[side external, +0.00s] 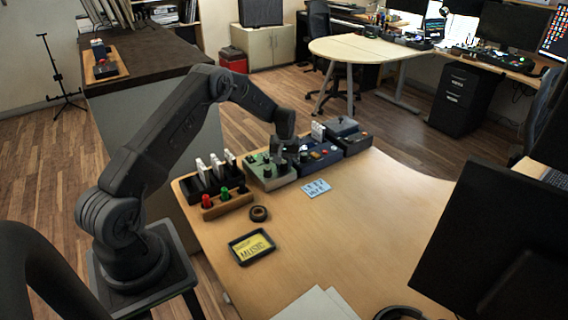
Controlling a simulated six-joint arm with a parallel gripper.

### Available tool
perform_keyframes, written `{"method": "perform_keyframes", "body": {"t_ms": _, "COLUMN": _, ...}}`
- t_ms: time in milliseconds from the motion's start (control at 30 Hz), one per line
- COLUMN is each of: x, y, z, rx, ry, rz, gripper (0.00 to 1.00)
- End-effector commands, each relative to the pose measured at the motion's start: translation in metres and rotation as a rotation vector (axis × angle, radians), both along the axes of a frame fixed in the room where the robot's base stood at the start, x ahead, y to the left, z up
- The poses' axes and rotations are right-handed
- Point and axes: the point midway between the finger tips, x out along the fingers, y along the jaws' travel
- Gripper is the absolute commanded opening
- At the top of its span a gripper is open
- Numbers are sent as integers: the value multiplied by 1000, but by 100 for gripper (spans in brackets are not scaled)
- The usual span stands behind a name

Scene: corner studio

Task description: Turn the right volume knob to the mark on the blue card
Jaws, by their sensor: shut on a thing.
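The blue card (315,188) lies flat on the desk in front of the boxes, with markings too small to read. A green-topped box (270,180) stands at the desk's back edge, with small dark knobs on its top. My gripper (280,158) points down onto the right part of this box. It is shut on what appears to be the right volume knob, which is mostly hidden by the fingers. The knob's pointer and its angle cannot be made out.
A blue box (321,157) and a grey box (352,142) stand close on the right. A black rack with white pieces (207,178) and a tray with red and green pieces (226,204) are left. A dark ring (259,213) and framed sign (251,247) lie nearer.

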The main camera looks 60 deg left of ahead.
Motion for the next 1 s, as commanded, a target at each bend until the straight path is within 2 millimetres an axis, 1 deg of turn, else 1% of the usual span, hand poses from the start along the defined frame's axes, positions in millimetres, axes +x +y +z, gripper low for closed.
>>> {"method": "perform_keyframes", "body": {"t_ms": 100, "x": 0, "y": 0, "z": 0, "rx": 1, "ry": -1, "rz": -64, "gripper": 5}}
{"method": "perform_keyframes", "body": {"t_ms": 300, "x": 0, "y": 0, "z": 0, "rx": 1, "ry": -1, "rz": -133, "gripper": 5}}
{"method": "perform_keyframes", "body": {"t_ms": 833, "x": 0, "y": 1, "z": 0, "rx": 3, "ry": -2, "rz": -160, "gripper": 5}}
{"method": "perform_keyframes", "body": {"t_ms": 867, "x": 0, "y": 1, "z": 0, "rx": 3, "ry": -2, "rz": -160, "gripper": 31}}
{"method": "perform_keyframes", "body": {"t_ms": 1000, "x": 0, "y": 1, "z": 0, "rx": 2, "ry": -1, "rz": -159, "gripper": 44}}
